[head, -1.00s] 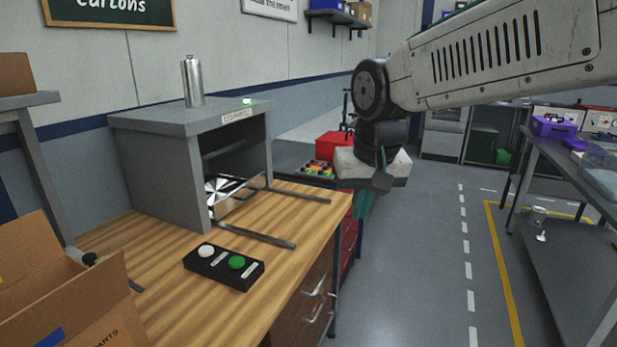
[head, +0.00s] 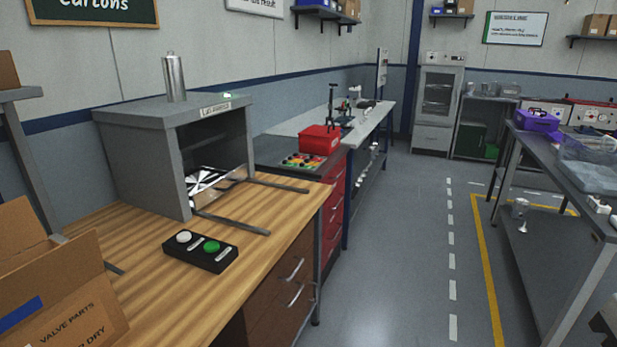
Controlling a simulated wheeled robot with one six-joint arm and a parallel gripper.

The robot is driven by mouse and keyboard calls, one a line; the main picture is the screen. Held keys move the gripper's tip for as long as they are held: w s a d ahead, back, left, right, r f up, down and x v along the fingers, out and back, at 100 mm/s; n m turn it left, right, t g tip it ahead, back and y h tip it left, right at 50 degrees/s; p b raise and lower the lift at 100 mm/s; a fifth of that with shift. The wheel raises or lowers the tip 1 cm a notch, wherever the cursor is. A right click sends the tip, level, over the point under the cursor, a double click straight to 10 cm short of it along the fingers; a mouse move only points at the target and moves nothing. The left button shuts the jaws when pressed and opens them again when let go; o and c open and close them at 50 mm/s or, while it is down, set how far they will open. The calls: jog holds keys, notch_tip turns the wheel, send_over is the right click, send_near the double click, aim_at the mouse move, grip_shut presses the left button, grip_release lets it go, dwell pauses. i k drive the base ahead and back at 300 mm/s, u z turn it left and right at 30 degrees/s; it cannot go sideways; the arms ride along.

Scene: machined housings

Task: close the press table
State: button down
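The press (head: 143,150) is a grey open-fronted box on the wooden bench. Its two rails (head: 235,224) stick out of the front over the bench top. A plate with a black-and-white pattern (head: 208,179) shows inside the opening, at the inner end of the rails. Part of it is hidden by the press wall. A black button box (head: 200,252) with a white button (head: 184,237) and a green button (head: 212,246) lies on the bench in front of the press. My gripper is not in view.
An open carton (head: 65,300) stands at the bench's near left. A red box (head: 320,139) stands behind the bench. The floor aisle to the right is clear.

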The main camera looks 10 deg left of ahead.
aim_at(204, 184)
jog(key=u, duration=0.2)
jog(key=i, duration=0.7)
jog(key=u, duration=0.7)
jog(key=i, duration=0.7)
jog(key=u, duration=0.2)
